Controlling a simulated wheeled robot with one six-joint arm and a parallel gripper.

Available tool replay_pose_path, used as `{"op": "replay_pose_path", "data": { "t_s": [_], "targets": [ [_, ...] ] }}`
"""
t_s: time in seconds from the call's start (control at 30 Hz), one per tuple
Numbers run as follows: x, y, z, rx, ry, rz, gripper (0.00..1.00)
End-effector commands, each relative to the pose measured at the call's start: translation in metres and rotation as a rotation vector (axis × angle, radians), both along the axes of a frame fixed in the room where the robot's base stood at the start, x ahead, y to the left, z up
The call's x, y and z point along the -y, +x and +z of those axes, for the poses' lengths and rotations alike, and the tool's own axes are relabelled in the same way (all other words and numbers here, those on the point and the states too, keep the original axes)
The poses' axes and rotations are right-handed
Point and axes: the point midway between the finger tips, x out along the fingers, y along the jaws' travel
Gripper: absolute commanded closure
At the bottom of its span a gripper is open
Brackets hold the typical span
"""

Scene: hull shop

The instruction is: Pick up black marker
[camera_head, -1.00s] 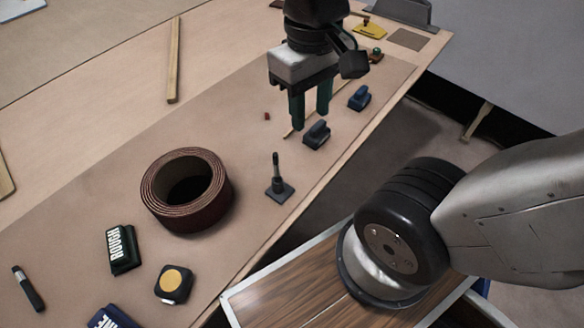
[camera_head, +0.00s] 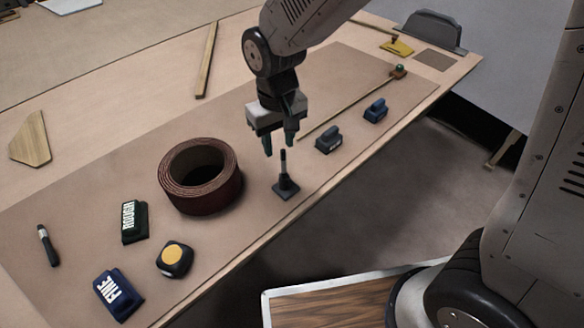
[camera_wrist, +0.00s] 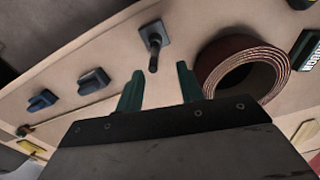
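A slim black marker (camera_head: 283,162) with a grey band stands upright in a square dark base (camera_head: 286,189), near the table's front edge. In the wrist view the marker (camera_wrist: 154,50) points toward me, and its base (camera_wrist: 153,33) lies behind it. My gripper (camera_head: 279,148) is open and empty, with its green fingers pointing down close above the marker's top. In the wrist view my gripper (camera_wrist: 159,74) has its fingers apart, with the marker's tip just beyond the gap between them. I cannot tell that they touch.
A brown abrasive roll (camera_head: 201,178) stands close left of the marker. Two blue-grey blocks (camera_head: 328,139) (camera_head: 375,110) sit to its right. A dark pen-like tool (camera_head: 47,245), green block (camera_head: 134,221), blue block (camera_head: 118,295) and tape measure (camera_head: 174,259) lie at left.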

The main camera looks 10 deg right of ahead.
Motion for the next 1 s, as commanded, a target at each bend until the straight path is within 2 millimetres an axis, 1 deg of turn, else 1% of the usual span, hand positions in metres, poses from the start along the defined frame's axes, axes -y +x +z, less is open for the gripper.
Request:
{"op": "replay_pose_path", "data": {
  "t_s": [0.03, 0.1, 0.4, 0.53, 0.73, 0.77, 0.8, 0.87, 0.9, 1.0],
  "targets": [
    [0.005, 0.001, -0.006, -0.003, -0.001, -0.009, 0.62],
    [0.008, 0.002, -0.014, -0.003, -0.001, -0.013, 0.62],
    [0.008, 0.006, -0.056, -0.003, -0.001, -0.014, 0.62],
    [0.007, 0.006, -0.063, -0.001, 0.0, -0.012, 0.62],
    [0.006, 0.005, -0.063, -0.001, 0.0, -0.011, 0.62],
    [0.006, 0.005, -0.063, -0.001, 0.0, -0.011, 0.68],
    [0.006, 0.005, -0.063, -0.001, 0.0, -0.011, 0.79],
    [0.006, 0.005, -0.063, -0.001, 0.0, -0.011, 0.96],
    [0.006, 0.005, -0.063, -0.001, 0.0, -0.011, 1.0],
    [0.006, 0.005, -0.063, -0.001, 0.0, -0.01, 1.0]
  ]
}}
